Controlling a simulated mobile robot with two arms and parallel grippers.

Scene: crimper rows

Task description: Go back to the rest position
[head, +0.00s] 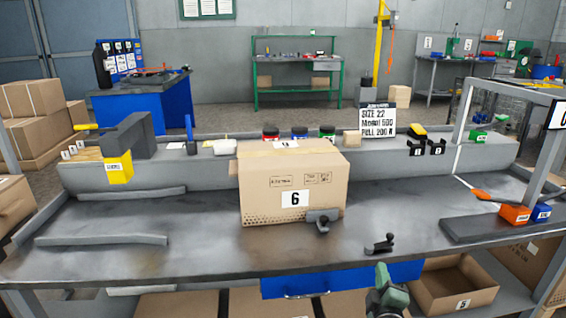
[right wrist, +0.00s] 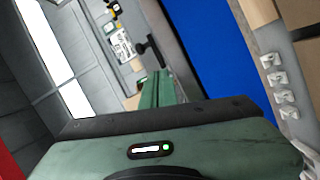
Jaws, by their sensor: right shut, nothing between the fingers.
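My right gripper (head: 382,272) shows at the bottom edge of the head view, right of centre, in front of the workbench (head: 200,250) and its blue drawer (head: 340,278). In the right wrist view its green fingers (right wrist: 157,88) are together with nothing between them. The wrist view is tilted and shows the blue drawer front to the right of the fingers. My left gripper is in neither view.
A cardboard box marked 6 (head: 250,195) stands on the bench. Two small dark holders (head: 380,245) sit near its front edge. An open box marked 5 (head: 450,290) is below. The bench's right middle is mostly clear.

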